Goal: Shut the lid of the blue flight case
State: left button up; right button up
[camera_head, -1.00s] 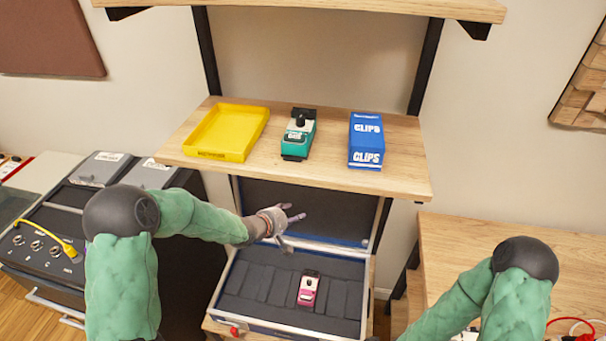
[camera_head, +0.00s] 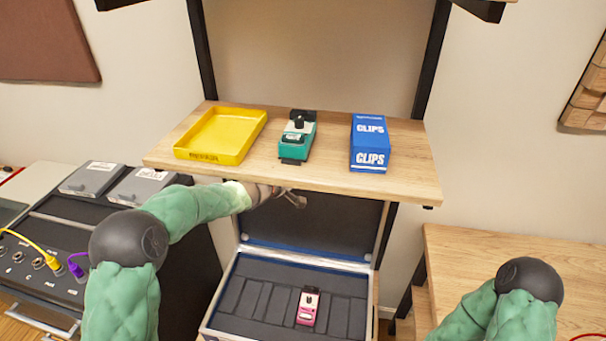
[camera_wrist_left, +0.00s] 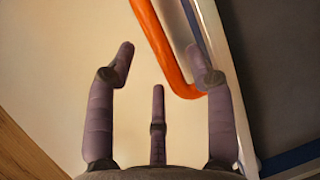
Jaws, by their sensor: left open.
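The blue flight case (camera_head: 212,328) stands open below the wooden shelf. Its lid (camera_head: 310,221) is raised at the back, with dark foam inside, and the shelf hides its upper part. A pink pedal (camera_head: 308,307) lies in the foam-lined base. My left gripper (camera_head: 296,199) is at the shelf's front underside, in front of the lid's upper left area. In the left wrist view its open, empty fingers (camera_wrist_left: 160,70) are spread near the pale edge of the case (camera_wrist_left: 222,60) and an orange bar (camera_wrist_left: 165,50). My right gripper is out of frame; only its arm shows.
The shelf (camera_head: 420,178) overhangs the lid and holds a yellow tray (camera_head: 222,135), a green pedal (camera_head: 297,137) and a blue CLIPS box (camera_head: 370,143). A dark amp unit with cables (camera_head: 40,262) stands left. A wooden table (camera_head: 480,245) stands right.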

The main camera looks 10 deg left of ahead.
pick_arm(q)
jog(key=shift+b+x, duration=0.35)
jog(key=shift+x, duration=1.2)
grip_shut()
